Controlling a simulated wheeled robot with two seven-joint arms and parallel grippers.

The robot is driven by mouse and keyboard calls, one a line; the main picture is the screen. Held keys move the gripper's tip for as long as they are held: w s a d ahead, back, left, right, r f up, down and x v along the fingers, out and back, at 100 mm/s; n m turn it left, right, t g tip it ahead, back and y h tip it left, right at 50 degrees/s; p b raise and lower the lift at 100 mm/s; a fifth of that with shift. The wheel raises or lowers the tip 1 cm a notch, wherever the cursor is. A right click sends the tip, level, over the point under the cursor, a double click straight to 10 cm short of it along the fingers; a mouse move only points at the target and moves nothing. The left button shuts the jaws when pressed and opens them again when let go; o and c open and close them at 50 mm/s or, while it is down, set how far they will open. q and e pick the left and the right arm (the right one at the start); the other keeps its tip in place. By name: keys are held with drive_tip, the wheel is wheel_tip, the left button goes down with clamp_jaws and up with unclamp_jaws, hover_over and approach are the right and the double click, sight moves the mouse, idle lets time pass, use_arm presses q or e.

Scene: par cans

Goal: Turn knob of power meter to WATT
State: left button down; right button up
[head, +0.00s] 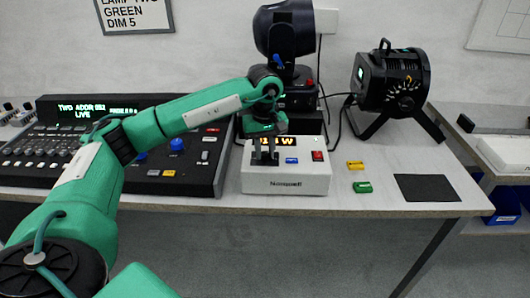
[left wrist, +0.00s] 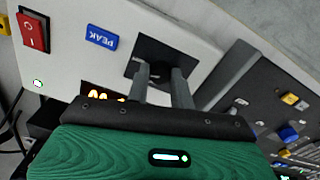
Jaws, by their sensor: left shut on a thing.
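The power meter (head: 300,180) is a white box near the table's front edge. Its top carries an amber display (head: 290,141) ending in W, a blue PEAK button (left wrist: 102,37) and a red switch (head: 318,156). My left gripper (head: 264,158) reaches down onto the left part of the meter's top. In the left wrist view its two fingers (left wrist: 161,75) stand at a black square dial plate (left wrist: 160,48), shut on the knob. The knob is mostly hidden by the fingers, so I cannot read its pointer or position. My right gripper is out of view.
A lighting console (head: 165,180) stands left of the meter. A moving-head light (head: 285,35) is behind it, and a black par can (head: 390,80) stands behind right. Yellow (head: 355,165) and green (head: 362,187) small blocks and a black mat (head: 427,188) lie to the right.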

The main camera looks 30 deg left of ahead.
sight(265, 153)
use_arm(q)
drive_tip(key=shift+r+m+b, duration=0.1)
drive_tip(key=shift+m+b, duration=0.3)
drive_tip(key=shift+m, duration=1.2)
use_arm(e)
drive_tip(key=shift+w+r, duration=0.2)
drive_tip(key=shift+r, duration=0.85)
use_arm(q)
drive_tip(key=c, duration=1.2)
unclamp_jaws()
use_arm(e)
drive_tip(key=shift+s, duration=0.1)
use_arm(q)
wheel_tip(265, 153, up, 14)
drive_tip(key=shift+p, duration=0.45)
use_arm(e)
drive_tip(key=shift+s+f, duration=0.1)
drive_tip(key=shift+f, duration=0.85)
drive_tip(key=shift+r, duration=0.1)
